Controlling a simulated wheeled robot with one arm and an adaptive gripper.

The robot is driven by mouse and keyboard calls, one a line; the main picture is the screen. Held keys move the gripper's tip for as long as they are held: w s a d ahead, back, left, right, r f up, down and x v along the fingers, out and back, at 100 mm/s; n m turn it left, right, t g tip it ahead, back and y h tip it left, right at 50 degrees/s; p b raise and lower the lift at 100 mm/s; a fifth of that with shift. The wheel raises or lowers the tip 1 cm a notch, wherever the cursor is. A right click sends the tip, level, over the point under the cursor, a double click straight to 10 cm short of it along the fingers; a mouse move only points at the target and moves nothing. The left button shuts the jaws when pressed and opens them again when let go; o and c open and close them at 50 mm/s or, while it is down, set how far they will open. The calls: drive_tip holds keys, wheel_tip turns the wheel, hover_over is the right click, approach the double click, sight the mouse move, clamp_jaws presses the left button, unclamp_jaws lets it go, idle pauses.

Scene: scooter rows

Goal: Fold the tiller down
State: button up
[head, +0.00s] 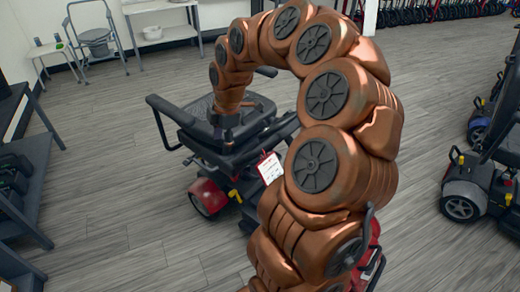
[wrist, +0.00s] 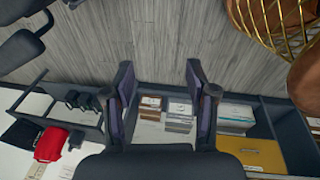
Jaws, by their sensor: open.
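A mobility scooter (head: 207,196) with a dark seat and red body panels stands in the middle of the head view. My copper arm arches over it and hides much of it. A red and white tag (head: 269,168) hangs beside the arm. I cannot make out the tiller clearly; red and dark parts (head: 375,232) show at the arm's right edge, and I cannot tell whether they belong to it. My gripper (head: 226,128) appears over the seat area in the head view. In the wrist view my gripper (wrist: 160,80) has its two dark fingers apart with nothing between them.
Other scooters (head: 466,195) stand at the right. A dark shelf (head: 30,170) stands at the left; a white table and commode chair (head: 97,42) are at the back. The wrist view shows a shelf with boxes (wrist: 180,117), a gold wire basket (wrist: 275,20) and a red item (wrist: 50,144).

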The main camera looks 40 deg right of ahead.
drive_tip(key=w+d+f+n, duration=0.15)
drive_tip(key=d+f, duration=0.25)
drive_tip(key=d, duration=0.5)
drive_tip(key=n+h, duration=0.1)
drive_tip(key=n, duration=0.1)
hover_over(260, 147)
drive_tip(key=s, duration=0.2)
wheel_tip(260, 147, down, 4)
drive_tip(key=shift+t, duration=0.3)
drive_tip(key=shift+x, duration=3.75)
drive_tip(key=shift+c, duration=0.3)
clamp_jaws()
